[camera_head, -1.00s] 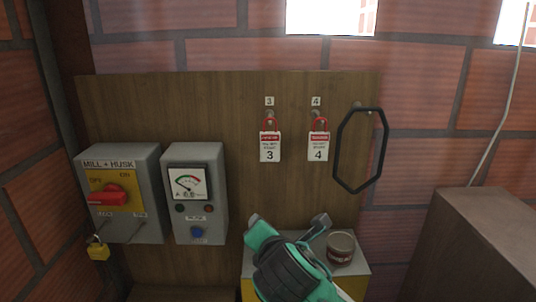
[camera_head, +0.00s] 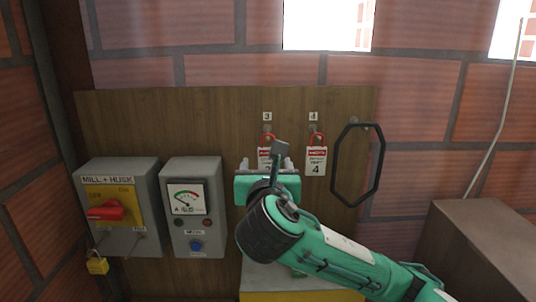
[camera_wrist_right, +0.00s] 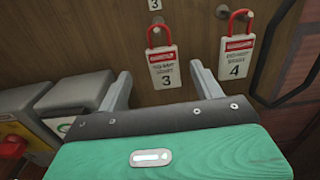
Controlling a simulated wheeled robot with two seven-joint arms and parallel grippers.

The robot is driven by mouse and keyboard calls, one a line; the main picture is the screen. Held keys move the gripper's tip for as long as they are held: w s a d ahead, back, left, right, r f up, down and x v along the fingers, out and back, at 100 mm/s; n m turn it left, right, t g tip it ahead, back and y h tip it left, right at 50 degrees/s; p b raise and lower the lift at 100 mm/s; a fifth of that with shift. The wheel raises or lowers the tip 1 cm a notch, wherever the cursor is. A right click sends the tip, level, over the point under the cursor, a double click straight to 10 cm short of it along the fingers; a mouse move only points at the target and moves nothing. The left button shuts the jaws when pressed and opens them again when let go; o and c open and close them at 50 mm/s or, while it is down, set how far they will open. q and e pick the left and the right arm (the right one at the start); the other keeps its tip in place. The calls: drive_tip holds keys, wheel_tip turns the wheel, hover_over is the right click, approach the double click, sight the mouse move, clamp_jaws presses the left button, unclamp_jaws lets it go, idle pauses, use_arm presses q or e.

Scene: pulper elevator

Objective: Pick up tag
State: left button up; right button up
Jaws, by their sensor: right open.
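Two red-and-white tags hang by red shackles from hooks on the wooden board. Tag 3 (camera_head: 264,153) is partly hidden behind my right gripper (camera_head: 264,165) in the head view; it shows whole in the right wrist view (camera_wrist_right: 163,68). Tag 4 (camera_head: 316,161) hangs to its right and also shows in the right wrist view (camera_wrist_right: 236,58). My right gripper is open and empty. In the right wrist view its two fingers (camera_wrist_right: 164,85) point at the board, with tag 3 between and beyond them. My left gripper is not in view.
A black ring-shaped hanger (camera_head: 358,172) hangs right of tag 4. The grey MILL + HUSK switch box (camera_head: 121,207) and a meter box (camera_head: 194,207) are at left, with a yellow padlock (camera_head: 97,265) below. A brown box (camera_head: 490,245) stands at right.

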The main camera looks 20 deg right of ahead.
drive_tip(key=shift+p+x, duration=0.3)
drive_tip(key=shift+x, duration=0.9)
drive_tip(key=p+x, duration=0.2)
drive_tip(key=x, duration=0.1)
drive_tip(key=p+x, duration=0.1)
drive_tip(key=shift+w+d+f, duration=0.1)
drive_tip(key=shift+d+f, duration=0.25)
drive_tip(key=shift+w+f, duration=0.15)
drive_tip(key=shift+w, duration=0.15)
drive_tip(key=shift+c, duration=0.5)
drive_tip(key=c, duration=1)
